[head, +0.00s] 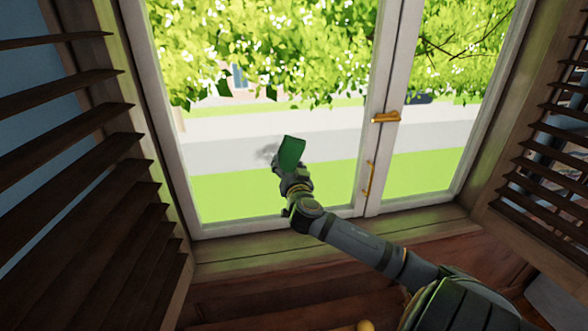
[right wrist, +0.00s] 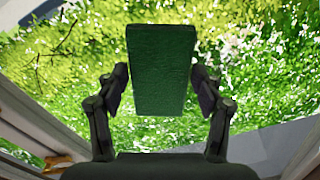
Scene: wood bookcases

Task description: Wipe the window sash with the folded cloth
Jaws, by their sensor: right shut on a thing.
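The folded cloth (head: 291,151) is a green block-like pad in front of the left pane in the head view. My right gripper (head: 280,168) is shut on it, with the cloth pointing up and a little to the right. In the right wrist view the cloth (right wrist: 162,70) stands between the two fingers. The window sash (head: 270,225) has a white frame around clear glass. A grey smudge (head: 266,152) shows on the pane just left of the cloth. I cannot tell whether the cloth touches the glass. My left gripper is not in view.
Dark slatted shutters stand at the left (head: 110,190) and right (head: 550,150). A brass latch (head: 386,117) and a brass handle (head: 369,178) sit on the middle post. A wooden sill (head: 240,256) runs below. Greenery shows outside.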

